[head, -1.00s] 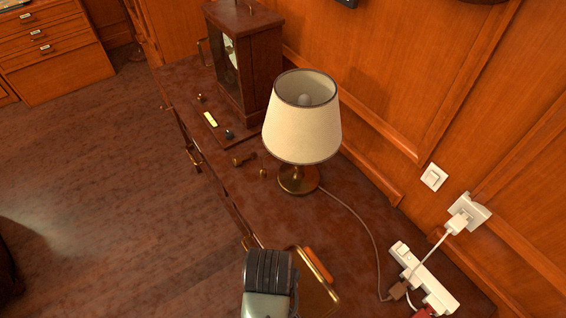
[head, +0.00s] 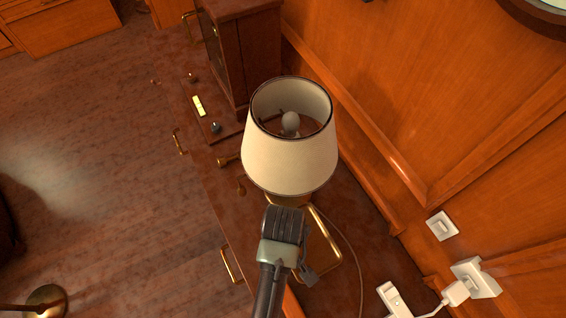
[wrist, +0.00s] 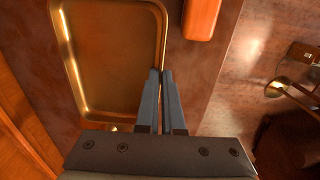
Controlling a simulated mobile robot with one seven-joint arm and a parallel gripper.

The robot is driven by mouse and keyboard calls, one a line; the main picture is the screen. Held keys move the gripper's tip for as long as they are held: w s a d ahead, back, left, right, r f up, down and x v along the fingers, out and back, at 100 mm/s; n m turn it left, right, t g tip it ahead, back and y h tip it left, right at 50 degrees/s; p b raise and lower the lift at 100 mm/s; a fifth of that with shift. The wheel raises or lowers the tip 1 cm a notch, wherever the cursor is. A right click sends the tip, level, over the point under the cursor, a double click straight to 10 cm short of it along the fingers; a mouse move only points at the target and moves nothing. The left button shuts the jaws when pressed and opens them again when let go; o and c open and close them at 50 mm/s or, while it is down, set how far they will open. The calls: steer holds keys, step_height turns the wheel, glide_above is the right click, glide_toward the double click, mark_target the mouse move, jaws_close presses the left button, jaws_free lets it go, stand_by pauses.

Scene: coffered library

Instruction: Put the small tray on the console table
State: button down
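The small tray (head: 331,233) is a shallow brass-coloured rectangle with a raised rounded rim. In the wrist view the tray (wrist: 108,50) fills the upper left. My gripper (head: 309,272) is above the console table (head: 213,190), in front of the lamp. In the wrist view its two fingers (wrist: 161,72) are close together at the tray's right rim, seemingly pinching it. The tray appears held over the dark reddish table top, overlapping the lamp's foot in the head view. The gap under the tray cannot be judged.
A lamp with a cream shade (head: 289,150) stands just beyond the tray. A dark wooden cabinet clock (head: 247,55) stands farther back. An orange block (wrist: 202,18) is beside the tray. A white power strip (head: 393,299) and cord are at the right, by the panelled wall.

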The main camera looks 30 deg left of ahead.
steer(key=shift+w+f, duration=0.1)
steer(key=shift+f, duration=2.15)
steer(key=c, duration=1.1)
jaws_free()
steer(key=shift+f, duration=0.1)
steer(key=shift+o, duration=0.2)
step_height(320, 180, up, 12)
steer(key=shift+f, duration=0.2)
steer(key=shift+r, duration=0.35)
